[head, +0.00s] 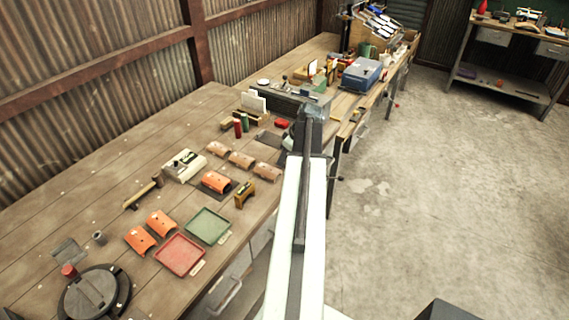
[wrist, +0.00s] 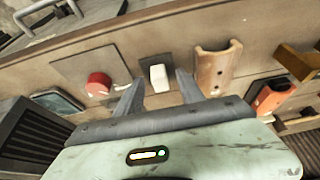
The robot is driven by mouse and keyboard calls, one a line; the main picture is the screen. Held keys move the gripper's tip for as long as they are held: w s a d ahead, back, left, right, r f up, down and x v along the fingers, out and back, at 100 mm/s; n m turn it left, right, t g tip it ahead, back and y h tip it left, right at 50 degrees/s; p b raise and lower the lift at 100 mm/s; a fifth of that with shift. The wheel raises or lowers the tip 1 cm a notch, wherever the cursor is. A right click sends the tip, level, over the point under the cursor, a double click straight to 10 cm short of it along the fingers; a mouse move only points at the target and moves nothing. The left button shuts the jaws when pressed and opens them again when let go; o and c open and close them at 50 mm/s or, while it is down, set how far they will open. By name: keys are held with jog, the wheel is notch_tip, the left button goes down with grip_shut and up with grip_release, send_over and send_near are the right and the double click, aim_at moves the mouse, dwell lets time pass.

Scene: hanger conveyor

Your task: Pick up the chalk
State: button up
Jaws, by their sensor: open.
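A small white block (wrist: 158,77), which looks like the chalk, stands on the wooden bench top in the wrist view. My gripper (wrist: 158,88) is open, with one finger to each side of the block in the picture. I cannot tell whether the fingers touch it or are still short of it. In the head view my arm reaches away over the bench edge and hides most of the gripper and the chalk.
A red round piece (wrist: 98,85) on a dark plate lies left of the chalk. A terracotta curved tile (wrist: 217,66) lies right of it, then an orange one (wrist: 270,98). The bench (head: 110,150) holds a red tray (head: 180,255) and a green tray (head: 207,226).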

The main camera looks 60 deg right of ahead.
grip_shut()
jog(key=shift+r, duration=0.1)
jog(key=shift+r+p, duration=0.5)
jog(key=shift+p, duration=0.05)
notch_tip(320, 180, up, 3)
jog(key=p, duration=0.3)
jog(key=shift+r, duration=0.1)
jog(key=s+d, duration=0.3)
jog(key=s, duration=0.4)
jog(key=s+d, duration=0.3)
jog(key=s, duration=0.5)
jog(key=shift+r+p, duration=0.35)
jog(key=shift+p, duration=0.1)
jog(key=shift+w+a, duration=0.1)
